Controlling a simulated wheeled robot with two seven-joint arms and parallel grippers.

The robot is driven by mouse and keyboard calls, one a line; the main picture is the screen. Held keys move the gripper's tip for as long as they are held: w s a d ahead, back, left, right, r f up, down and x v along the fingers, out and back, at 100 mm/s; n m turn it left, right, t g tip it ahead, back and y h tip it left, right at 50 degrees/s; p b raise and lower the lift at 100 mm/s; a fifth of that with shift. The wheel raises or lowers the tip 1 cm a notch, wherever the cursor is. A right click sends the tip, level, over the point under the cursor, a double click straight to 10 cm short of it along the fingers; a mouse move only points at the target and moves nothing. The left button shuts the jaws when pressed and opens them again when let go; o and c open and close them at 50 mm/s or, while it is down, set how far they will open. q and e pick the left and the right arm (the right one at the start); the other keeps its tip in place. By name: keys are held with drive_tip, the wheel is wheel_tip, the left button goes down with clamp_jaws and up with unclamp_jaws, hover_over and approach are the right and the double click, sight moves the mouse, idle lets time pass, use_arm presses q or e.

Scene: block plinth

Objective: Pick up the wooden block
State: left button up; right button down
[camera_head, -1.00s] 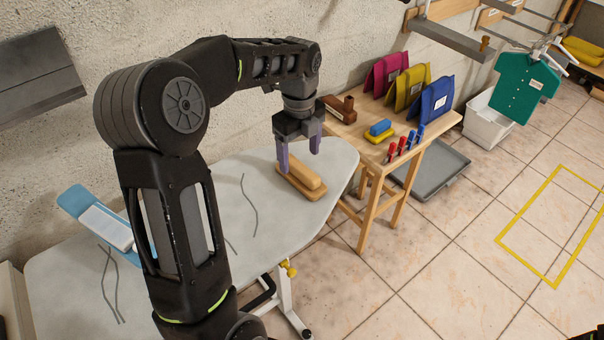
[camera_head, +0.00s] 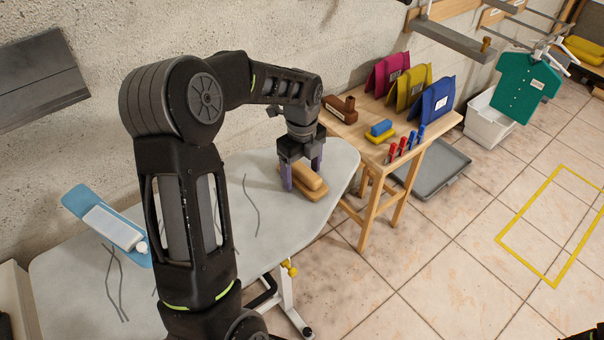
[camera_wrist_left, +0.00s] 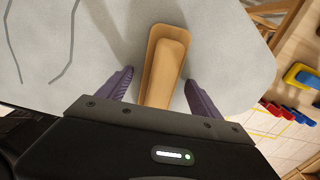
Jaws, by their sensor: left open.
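A tan wooden block (camera_head: 309,180) lies on a flat wooden base (camera_head: 314,196) near the rounded end of the grey ironing board (camera_head: 215,172). In the left wrist view the block (camera_wrist_left: 162,78) runs lengthwise between the two spread fingers (camera_wrist_left: 159,80), with a gap on each side. Its near end is hidden by the gripper body. I cannot tell how far the fingertips are above the base.
A wooden stool (camera_head: 371,146) beside the board's end holds colored pouches, pegs and small blocks. The rough wall runs behind the board; open tiled floor (camera_head: 430,280) lies right.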

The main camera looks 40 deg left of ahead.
use_arm(q)
drive_tip(key=shift+c, duration=0.5)
clamp_jaws()
idle(0.6)
